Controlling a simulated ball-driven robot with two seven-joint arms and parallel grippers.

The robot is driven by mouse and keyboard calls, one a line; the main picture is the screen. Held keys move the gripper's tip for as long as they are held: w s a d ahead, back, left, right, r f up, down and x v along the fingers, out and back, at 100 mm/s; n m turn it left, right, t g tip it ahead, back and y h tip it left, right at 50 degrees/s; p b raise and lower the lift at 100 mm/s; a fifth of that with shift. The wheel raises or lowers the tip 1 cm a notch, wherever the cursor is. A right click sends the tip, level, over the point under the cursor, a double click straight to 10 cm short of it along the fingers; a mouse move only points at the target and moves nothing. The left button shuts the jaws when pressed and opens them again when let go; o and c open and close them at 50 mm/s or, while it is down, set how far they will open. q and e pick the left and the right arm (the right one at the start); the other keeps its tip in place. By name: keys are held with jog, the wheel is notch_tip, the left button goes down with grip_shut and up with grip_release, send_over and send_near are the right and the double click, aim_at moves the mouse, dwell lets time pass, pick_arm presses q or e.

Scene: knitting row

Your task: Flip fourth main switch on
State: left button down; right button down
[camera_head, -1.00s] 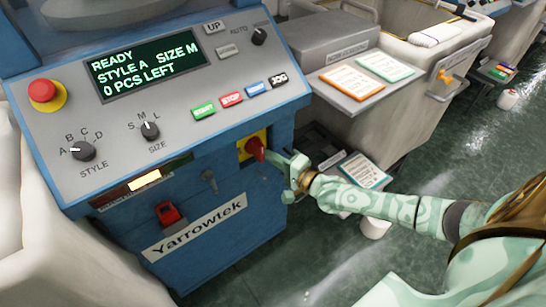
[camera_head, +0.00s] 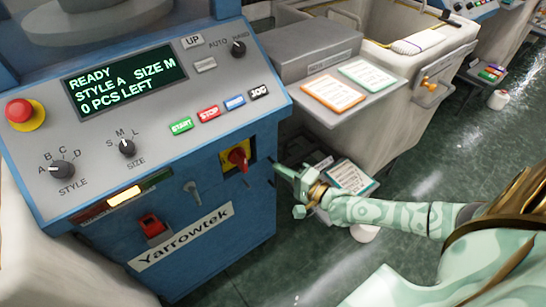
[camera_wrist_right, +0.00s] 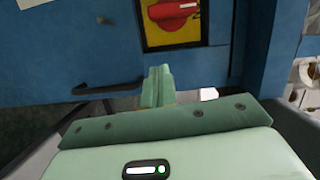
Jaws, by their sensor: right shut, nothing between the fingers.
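The main switch (camera_head: 238,158) is a red rotary handle on a yellow plate, on the front of the blue Yarrowtek machine (camera_head: 200,262). In the right wrist view the red handle (camera_wrist_right: 172,12) shows at the top edge, partly cut off, with a white mark near its right end. My right gripper (camera_head: 279,171) is shut and empty, just right of the switch and apart from it. In the wrist view its closed fingers (camera_wrist_right: 158,84) point toward the panel, below the yellow plate. My left gripper is out of view.
The sloped panel above carries a display (camera_head: 125,82) reading READY, coloured buttons, knobs and a red emergency button (camera_head: 20,111). A smaller red switch (camera_head: 152,226) sits lower left. A grey shelf with cards (camera_head: 333,93) stands to the right.

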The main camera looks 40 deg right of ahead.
jog(key=p+v, duration=0.1)
jog(key=v, duration=0.4)
jog(key=shift+d, duration=0.1)
dwell(0.4)
